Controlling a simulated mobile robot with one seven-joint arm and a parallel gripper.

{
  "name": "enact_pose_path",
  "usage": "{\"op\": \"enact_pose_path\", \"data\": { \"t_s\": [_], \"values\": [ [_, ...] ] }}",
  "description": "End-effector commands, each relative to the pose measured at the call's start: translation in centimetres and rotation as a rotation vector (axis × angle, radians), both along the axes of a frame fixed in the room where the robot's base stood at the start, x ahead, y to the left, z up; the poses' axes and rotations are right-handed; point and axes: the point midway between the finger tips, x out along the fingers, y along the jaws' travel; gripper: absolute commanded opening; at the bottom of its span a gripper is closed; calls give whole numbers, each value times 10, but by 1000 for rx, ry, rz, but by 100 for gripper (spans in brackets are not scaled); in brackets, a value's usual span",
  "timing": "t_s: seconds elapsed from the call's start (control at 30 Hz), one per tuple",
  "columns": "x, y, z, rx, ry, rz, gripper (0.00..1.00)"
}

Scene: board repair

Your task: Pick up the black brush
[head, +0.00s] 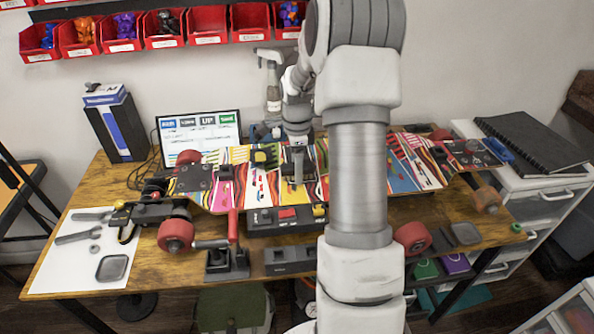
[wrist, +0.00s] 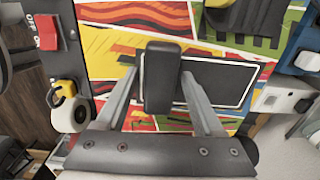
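A dark block that looks like the black brush (wrist: 162,62) shows in the wrist view, upright in the picture between the fingers of my gripper (wrist: 159,78). The two fingers stand apart, one on each side of it, with a narrow gap visible at each side. In the head view my gripper (head: 297,150) points down over the middle of the colourful skateboard deck (head: 240,170). The brush's outline is hard to make out there because the gripper covers it. I cannot tell whether the brush touches the deck.
A black box with a red switch (wrist: 46,32) and a yellow-and-white round item (wrist: 70,105) are at left. The deck's red wheels (head: 175,235) and a monitor (head: 200,130) stand nearby.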

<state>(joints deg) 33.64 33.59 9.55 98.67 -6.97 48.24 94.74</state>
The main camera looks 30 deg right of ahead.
Motion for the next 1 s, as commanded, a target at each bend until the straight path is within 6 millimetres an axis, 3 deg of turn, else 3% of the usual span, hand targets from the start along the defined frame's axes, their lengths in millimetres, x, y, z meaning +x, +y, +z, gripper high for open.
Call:
{"op": "enact_pose_path", "data": {
  "t_s": [0.03, 0.37, 0.73, 0.97, 1.0],
  "values": [
    [0, 0, 0, 0, 0, 0, 58],
    [0, 0, 0, 0, 0, 0, 0],
    [1, 0, 7, -1, -2, 0, 0],
    [1, 0, 48, -4, -3, 0, 0],
    [-6, -11, 50, -4, 0, -6, 0]
  ]
}}
